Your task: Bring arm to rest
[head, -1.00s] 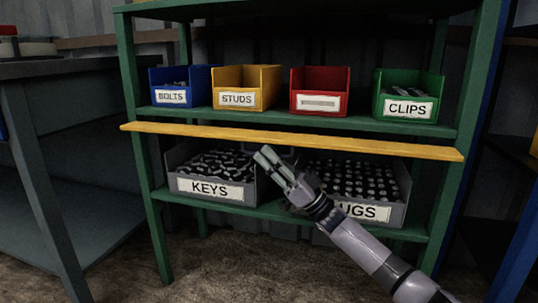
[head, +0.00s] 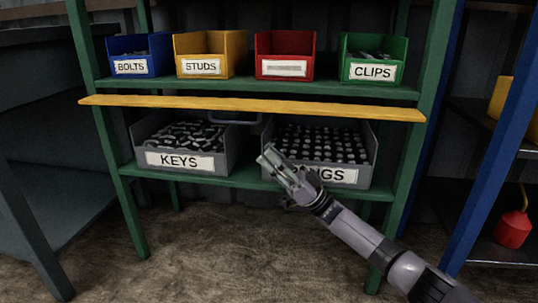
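My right gripper (head: 268,160) comes in from the lower right and points up and to the left. It appears in front of the left part of the grey bin with the partly hidden label (head: 368,150), which ends in "GS". Its fingers are close together with nothing visible held; I cannot tell whether they are fully shut. Whether it touches the bin is not clear. My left gripper is out of view.
A green shelf rack (head: 250,88) holds BOLTS, STUDS, red and CLIPS bins above, and a grey KEYS bin (head: 180,142) below. A yellow bar (head: 250,107) crosses its front. A blue post (head: 490,160) and red can (head: 513,228) stand right. Floor in front is open.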

